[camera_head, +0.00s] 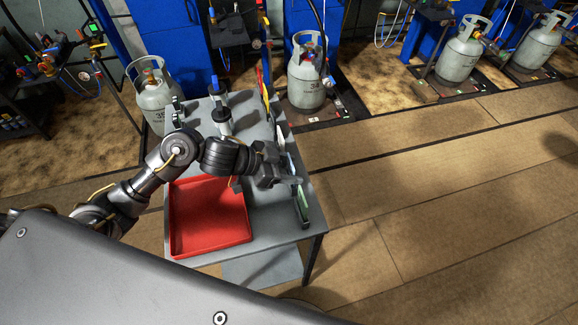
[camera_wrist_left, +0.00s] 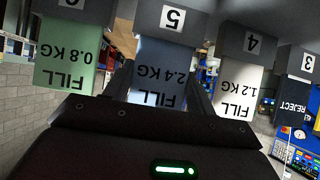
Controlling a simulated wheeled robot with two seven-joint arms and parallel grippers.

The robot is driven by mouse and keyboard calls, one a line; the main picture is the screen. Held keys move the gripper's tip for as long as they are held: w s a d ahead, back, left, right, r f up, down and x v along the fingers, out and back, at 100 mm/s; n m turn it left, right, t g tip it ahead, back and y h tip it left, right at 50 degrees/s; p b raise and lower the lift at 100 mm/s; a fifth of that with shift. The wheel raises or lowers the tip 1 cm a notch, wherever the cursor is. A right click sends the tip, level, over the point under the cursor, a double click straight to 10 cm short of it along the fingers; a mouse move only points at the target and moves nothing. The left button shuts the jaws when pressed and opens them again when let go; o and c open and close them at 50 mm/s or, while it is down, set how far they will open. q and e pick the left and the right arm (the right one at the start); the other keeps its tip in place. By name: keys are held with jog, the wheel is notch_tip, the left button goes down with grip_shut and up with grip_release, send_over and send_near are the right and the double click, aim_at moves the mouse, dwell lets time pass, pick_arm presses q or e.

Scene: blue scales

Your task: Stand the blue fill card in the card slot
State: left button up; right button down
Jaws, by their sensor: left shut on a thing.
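The blue fill card (camera_wrist_left: 160,72), marked FILL 2.4 KG, sits between the fingers of my left gripper (camera_wrist_left: 158,95) in the wrist view, its lettering upside down. The gripper is shut on it. The card's far end meets a dark block marked 5 (camera_wrist_left: 172,22); I cannot tell whether it is still seated there. In the head view my left gripper (camera_head: 290,180) is over the bench's right edge and mostly hides the card. I cannot pick out the empty card slot for certain. My right gripper is not in view.
Beside the blue card are a green 0.8 KG card (camera_wrist_left: 66,55), a white 1.2 KG card (camera_wrist_left: 240,83) and a black REJECT card (camera_wrist_left: 293,93). A red tray (camera_head: 208,243) lies on the grey bench (camera_head: 275,224). Gas cylinders (camera_head: 306,80) stand behind.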

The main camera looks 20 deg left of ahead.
pick_arm(q)
jog(key=o, duration=1)
jog(key=shift+o, duration=0.2)
jog(key=v, duration=1.1)
jog(key=shift+w, duration=0.1)
